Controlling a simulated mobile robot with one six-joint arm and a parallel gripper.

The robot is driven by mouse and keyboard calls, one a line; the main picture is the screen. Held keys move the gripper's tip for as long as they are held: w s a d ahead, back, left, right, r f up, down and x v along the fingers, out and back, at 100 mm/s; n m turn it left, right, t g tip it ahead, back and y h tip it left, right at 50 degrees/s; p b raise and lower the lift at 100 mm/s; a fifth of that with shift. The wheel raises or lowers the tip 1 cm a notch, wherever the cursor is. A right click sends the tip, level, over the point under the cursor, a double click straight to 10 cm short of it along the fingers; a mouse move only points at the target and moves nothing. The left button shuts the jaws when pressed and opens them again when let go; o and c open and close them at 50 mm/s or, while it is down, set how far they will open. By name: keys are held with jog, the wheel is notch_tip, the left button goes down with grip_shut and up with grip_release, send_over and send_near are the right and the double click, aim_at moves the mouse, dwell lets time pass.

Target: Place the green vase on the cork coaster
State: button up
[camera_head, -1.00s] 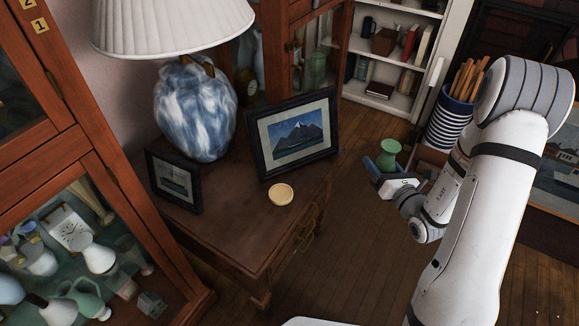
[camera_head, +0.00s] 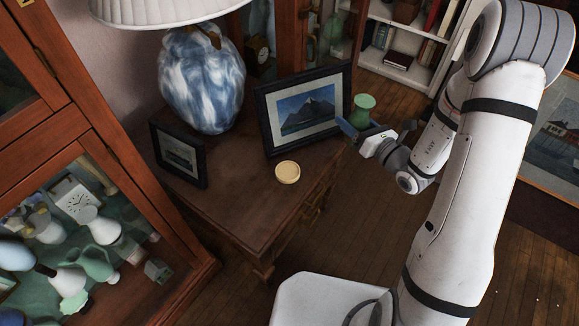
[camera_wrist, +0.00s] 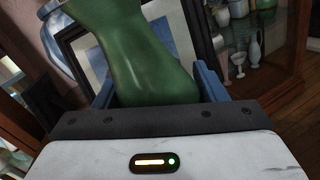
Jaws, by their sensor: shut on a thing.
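The green vase (camera_head: 362,108) is upright in my gripper (camera_head: 352,130), just right of the large framed mountain picture in the head view. In the wrist view the vase (camera_wrist: 140,55) fills the middle, between the blue fingers (camera_wrist: 208,80) of my gripper, which is shut on it. The cork coaster (camera_head: 287,172) is a pale round disc lying flat on the wooden side table (camera_head: 240,215), near its right front part. The vase is apart from the coaster, up and to its right in the head view. The vase's lower part is hidden by my gripper.
On the table stand a blue-and-white lamp (camera_head: 200,85), a small framed picture (camera_head: 178,155) and the large framed picture (camera_head: 303,112) behind the coaster. A glass cabinet (camera_head: 130,180) stands at left. The tabletop in front of the coaster is clear.

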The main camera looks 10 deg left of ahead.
jog(key=s+a+r+n+g+y+p, duration=0.1)
jog(key=s+a+r+n+g+y, duration=0.15)
jog(key=s+a+n+g, duration=0.4)
jog(key=s+a+r+n+g+y+p, duration=0.1)
jog(key=s+a+r+g+y, duration=0.2)
jog(key=a, duration=0.7)
jog(key=g+h+b, duration=0.1)
jog(key=b, duration=0.1)
send_over(282, 168)
notch_tip(282, 168, down, 5)
jog(key=shift+f+b, duration=0.65)
jog(key=shift+f, duration=1.85)
jog(key=shift+f, duration=0.1)
jog(key=shift+f, duration=0.15)
jog(key=o, duration=1.3)
